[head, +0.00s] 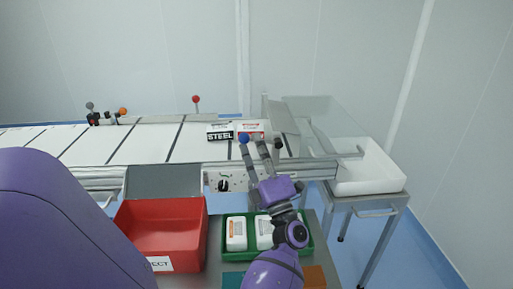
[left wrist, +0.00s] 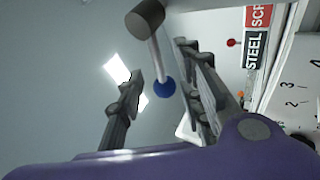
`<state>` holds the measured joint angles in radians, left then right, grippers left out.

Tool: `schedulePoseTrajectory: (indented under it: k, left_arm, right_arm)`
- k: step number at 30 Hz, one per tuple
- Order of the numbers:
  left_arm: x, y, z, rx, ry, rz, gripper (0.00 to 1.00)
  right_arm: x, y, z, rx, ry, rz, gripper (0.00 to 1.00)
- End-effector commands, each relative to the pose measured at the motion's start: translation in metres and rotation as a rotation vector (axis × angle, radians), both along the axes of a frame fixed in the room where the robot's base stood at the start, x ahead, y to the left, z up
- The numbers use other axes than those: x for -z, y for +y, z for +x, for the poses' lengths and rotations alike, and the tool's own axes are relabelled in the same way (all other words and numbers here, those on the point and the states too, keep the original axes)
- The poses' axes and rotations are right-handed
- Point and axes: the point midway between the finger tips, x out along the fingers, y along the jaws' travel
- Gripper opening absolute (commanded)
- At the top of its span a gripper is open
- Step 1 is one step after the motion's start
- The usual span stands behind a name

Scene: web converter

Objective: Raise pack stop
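A lever with a blue ball knob (head: 244,139) stands at the near edge of the conveyor in the head view; I cannot tell for sure that it is the pack stop's handle. In the left wrist view the blue knob (left wrist: 164,88) sits on a pale rod that runs to a dark cylinder (left wrist: 145,18). My left gripper (head: 262,148) reaches up to the conveyor edge, beside the knob. In the left wrist view my left gripper (left wrist: 160,70) is open, with the knob between its fingers, closer to the right one. Contact is not clear. My right gripper is not in view.
In front are a red bin (head: 162,212) and a green tray (head: 226,217) with white packs. A white bin (head: 370,178) stands at right. A red-knobbed lever (head: 196,99) is behind.

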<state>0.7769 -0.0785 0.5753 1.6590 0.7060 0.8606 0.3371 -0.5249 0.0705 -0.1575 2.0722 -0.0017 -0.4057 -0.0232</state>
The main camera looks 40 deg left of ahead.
Motion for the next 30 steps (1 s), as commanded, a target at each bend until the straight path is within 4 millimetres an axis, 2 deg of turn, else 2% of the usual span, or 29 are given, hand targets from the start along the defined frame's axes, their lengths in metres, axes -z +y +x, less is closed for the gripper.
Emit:
schedulePoseTrajectory:
  k: [5, 15, 19, 24, 30]
  left_arm:
    - [0.009, -0.01, -0.003, 0.001, 0.004, -0.001, 0.33]
    - [0.05, -0.063, -0.024, 0.001, 0.003, -0.002, 0.33]
    - [0.061, -0.079, -0.03, 0.0, 0.003, -0.001, 0.33]
    - [0.068, -0.089, -0.034, 0.0, 0.0, 0.0, 0.33]
    - [0.069, -0.091, -0.035, -0.001, -0.001, 0.0, 0.33]
  right_arm:
    - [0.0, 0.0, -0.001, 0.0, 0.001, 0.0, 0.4]
    - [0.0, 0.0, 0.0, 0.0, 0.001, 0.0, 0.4]
    - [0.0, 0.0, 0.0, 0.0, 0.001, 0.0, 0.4]
    - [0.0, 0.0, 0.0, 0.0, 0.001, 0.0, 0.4]
    - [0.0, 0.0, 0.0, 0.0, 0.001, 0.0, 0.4]
